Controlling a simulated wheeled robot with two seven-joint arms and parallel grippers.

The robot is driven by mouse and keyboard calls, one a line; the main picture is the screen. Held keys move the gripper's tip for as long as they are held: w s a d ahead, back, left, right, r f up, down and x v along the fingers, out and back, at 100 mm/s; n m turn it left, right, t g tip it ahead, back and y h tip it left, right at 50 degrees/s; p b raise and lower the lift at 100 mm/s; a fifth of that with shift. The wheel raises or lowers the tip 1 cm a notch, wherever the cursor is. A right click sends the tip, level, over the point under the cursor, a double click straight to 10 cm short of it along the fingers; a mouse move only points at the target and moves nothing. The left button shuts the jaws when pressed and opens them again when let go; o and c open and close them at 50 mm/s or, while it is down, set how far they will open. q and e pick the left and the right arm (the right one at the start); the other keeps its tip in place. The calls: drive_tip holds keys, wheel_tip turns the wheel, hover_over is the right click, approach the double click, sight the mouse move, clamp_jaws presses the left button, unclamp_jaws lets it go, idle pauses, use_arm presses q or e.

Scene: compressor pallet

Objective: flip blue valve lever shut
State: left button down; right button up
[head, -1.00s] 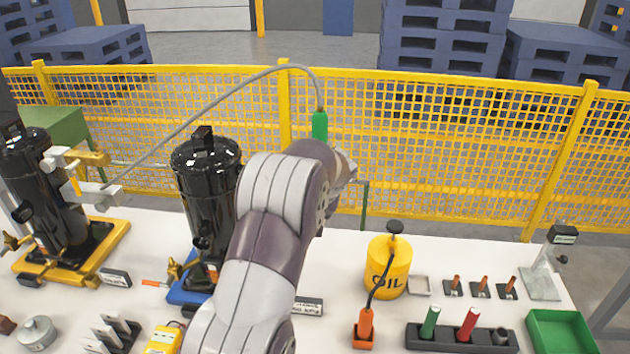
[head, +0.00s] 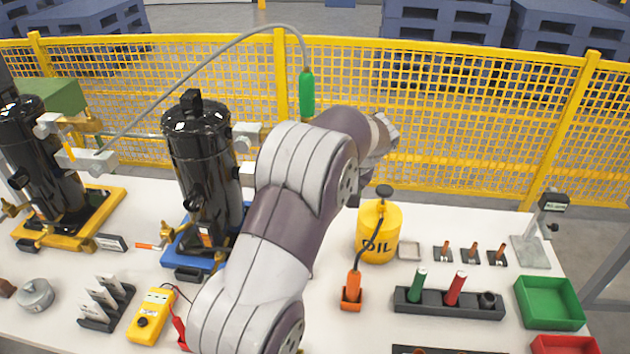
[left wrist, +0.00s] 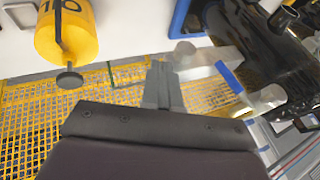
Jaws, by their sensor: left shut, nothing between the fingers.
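The blue valve lever (left wrist: 229,77) shows in the left wrist view as a short blue bar across a light grey valve fitting (left wrist: 196,58). It is beside the black compressor (left wrist: 255,45), which stands on a blue base (left wrist: 184,18). In the head view the compressor (head: 200,150) is left of my arm, and the lever is hidden behind the arm. My left gripper (left wrist: 161,75) is shut and empty, with its tips close to the fitting and left of the lever in the wrist view. Whether it touches the fitting I cannot tell. My right gripper is not in view.
A yellow oil can (head: 379,232) stands right of my arm. A second compressor (head: 42,165) on a yellow base is at far left. A grey hose (head: 190,75) with a green handle (head: 307,92) hangs above. Yellow fencing (head: 450,130) runs behind the table.

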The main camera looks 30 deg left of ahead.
use_arm(q)
drive_tip(key=d, duration=0.3)
drive_tip(key=shift+w+r, duration=0.1)
drive_tip(key=shift+r, duration=0.05)
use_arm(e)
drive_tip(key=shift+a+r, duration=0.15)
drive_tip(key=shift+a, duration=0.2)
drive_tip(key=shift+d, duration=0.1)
